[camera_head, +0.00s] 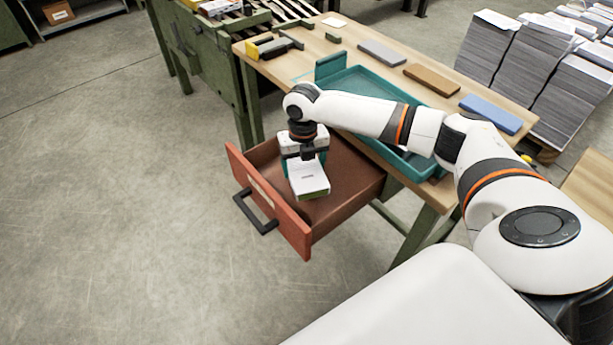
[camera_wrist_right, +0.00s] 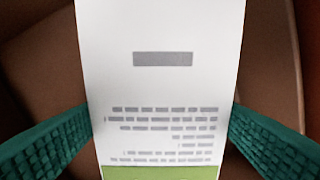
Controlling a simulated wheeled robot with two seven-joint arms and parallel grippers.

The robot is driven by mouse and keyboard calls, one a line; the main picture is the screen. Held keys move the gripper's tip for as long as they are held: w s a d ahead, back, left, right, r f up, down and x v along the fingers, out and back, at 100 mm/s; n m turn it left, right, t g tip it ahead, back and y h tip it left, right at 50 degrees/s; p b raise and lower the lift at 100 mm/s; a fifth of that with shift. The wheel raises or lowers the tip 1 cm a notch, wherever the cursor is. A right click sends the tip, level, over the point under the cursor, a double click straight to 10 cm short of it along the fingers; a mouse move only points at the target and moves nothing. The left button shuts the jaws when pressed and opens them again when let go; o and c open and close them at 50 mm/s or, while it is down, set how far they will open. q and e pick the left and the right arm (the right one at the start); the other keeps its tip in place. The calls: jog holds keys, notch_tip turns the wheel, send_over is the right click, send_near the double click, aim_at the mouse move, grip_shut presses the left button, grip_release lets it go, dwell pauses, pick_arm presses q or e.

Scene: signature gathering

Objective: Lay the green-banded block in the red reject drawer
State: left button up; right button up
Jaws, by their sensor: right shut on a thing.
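The green-banded block (camera_head: 309,180) is white with a green band along its near end. My right gripper (camera_head: 307,158) is shut on it, over the red reject drawer (camera_head: 268,209), which is pulled open. In the right wrist view the block (camera_wrist_right: 160,90) shows grey print lines and the green band at the bottom, with the green finger pads (camera_wrist_right: 160,130) on both sides. I cannot tell whether the block touches the drawer floor. My left gripper is not in view.
On the wooden table (camera_head: 330,47) lie a teal tray (camera_head: 357,77) and grey (camera_head: 382,52), brown (camera_head: 432,79) and blue (camera_head: 490,114) blocks. My right arm passes over the tray. Paper stacks (camera_head: 500,50) stand at right. The floor left of the drawer is clear.

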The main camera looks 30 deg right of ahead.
aim_at(304, 165)
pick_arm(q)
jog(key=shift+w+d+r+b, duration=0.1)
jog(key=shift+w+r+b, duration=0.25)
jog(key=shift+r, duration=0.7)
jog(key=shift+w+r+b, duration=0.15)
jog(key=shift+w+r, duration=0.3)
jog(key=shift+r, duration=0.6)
pick_arm(e)
jog(key=shift+f, duration=3)
jog(key=shift+f, duration=0.1)
jog(key=o, duration=1.1)
jog(key=shift+o, duration=0.2)
jog(key=shift+r, duration=0.45)
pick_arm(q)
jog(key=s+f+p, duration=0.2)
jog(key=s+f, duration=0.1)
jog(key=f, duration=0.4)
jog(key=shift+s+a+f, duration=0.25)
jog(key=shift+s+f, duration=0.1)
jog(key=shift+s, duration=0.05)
pick_arm(e)
notch_tip(304, 165, up, 11)
jog(key=shift+r, duration=0.2)
